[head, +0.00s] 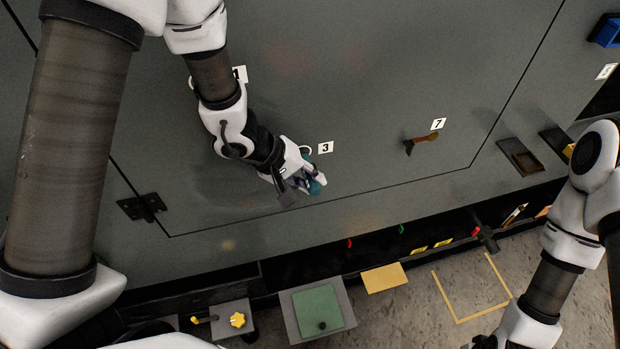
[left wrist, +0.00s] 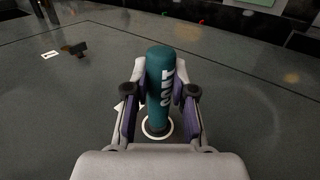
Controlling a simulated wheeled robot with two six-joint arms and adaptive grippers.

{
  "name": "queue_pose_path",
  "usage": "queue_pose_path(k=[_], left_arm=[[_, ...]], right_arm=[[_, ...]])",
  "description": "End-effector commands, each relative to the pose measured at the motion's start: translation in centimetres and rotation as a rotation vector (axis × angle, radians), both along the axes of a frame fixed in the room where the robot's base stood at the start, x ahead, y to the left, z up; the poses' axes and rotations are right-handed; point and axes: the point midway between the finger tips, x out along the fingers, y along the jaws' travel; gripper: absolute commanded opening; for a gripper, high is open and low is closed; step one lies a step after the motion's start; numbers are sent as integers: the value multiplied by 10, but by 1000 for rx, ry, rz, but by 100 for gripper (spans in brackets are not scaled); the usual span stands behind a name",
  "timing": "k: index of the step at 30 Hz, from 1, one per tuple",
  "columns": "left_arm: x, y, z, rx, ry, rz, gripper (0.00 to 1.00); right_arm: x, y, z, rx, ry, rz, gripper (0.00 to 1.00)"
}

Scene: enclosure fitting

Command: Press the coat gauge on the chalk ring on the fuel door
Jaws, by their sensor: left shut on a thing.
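My left gripper (head: 304,183) is shut on the coat gauge, a teal cylinder (left wrist: 160,85) with white lettering. In the head view only a small teal part of the gauge (head: 319,186) shows beside the fingers. In the left wrist view the gauge's lower end sits within the white chalk ring (left wrist: 157,134), partly hidden by gauge and fingers. In the head view an arc of the ring (head: 305,149) shows by label 3. Contact with the grey fuel door (head: 270,140) cannot be told. My right gripper (head: 485,342) is barely in view at the bottom edge.
A brown and dark fitting (head: 420,140) stands on the panel by label 7. A green pad (head: 318,309), a yellow plate (head: 384,278) and a yellow knob (head: 237,320) lie below the panel's lower edge. The panel between labels 3 and 7 is clear.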

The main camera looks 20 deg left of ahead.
Motion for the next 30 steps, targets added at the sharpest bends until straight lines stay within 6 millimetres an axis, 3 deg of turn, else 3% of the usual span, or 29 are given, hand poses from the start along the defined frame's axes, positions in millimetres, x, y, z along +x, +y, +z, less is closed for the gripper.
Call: queue_pose_path(k=[30], left_arm=[[1, 0, 0, 0, -2, -1, 0]], right_arm=[[0, 0, -7, 0, 0, 0, 40]])
